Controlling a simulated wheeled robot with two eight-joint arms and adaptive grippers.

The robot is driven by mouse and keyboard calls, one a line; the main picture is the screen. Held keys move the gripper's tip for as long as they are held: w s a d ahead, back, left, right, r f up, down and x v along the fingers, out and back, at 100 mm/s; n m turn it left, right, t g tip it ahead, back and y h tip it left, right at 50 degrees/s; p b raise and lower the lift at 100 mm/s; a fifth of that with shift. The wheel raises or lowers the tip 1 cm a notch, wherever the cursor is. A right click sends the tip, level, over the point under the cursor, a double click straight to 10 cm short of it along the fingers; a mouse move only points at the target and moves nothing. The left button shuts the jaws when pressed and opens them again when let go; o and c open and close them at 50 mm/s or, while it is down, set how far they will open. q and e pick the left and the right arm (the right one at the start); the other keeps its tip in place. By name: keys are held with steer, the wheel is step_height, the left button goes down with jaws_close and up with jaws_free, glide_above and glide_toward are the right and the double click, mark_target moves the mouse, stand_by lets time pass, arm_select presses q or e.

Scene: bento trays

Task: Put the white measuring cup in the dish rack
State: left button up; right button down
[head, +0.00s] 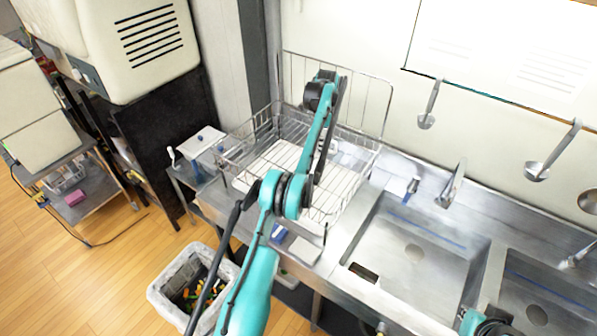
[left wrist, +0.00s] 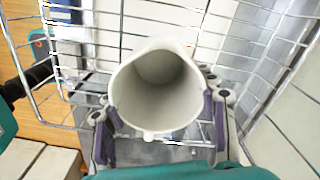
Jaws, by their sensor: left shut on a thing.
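The white measuring cup (left wrist: 158,90) shows in the left wrist view with its open mouth toward the camera. My left gripper (left wrist: 158,118) has its purple-padded fingers on both sides of the cup and is shut on it. The wire dish rack (head: 232,160) stands on the counter left of the sinks in the head view, and its wires (left wrist: 110,32) surround the cup in the wrist view. My left arm reaches over the rack and hides the cup in the head view. I cannot tell whether the cup touches the rack floor.
A steel double sink (head: 415,255) lies right of the rack. Ladles (head: 428,108) hang on the wall. A waste bin (head: 170,285) stands on the floor at lower left. The rack's tall back wires (head: 375,100) rise against the wall. The rack's visible floor is mostly bare.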

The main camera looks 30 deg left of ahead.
arm_select(q)
steer(key=s+a+f, duration=0.1)
steer(key=a, duration=0.1)
steer(key=s+a+f, duration=0.2)
steer(key=s+a+f+b, duration=0.1)
steer(key=s+a, duration=0.1)
steer(key=a, duration=0.1)
steer(key=shift+s+f, duration=0.25)
steer(key=shift+f, duration=0.15)
step_height(320, 180, down, 3)
steer(key=shift+s+f, duration=0.1)
steer(key=shift+f, duration=0.5)
steer(key=shift+f+b, duration=0.1)
steer(key=shift+b, duration=0.25)
steer(key=o, duration=1.5)
steer(key=shift+c, duration=0.2)
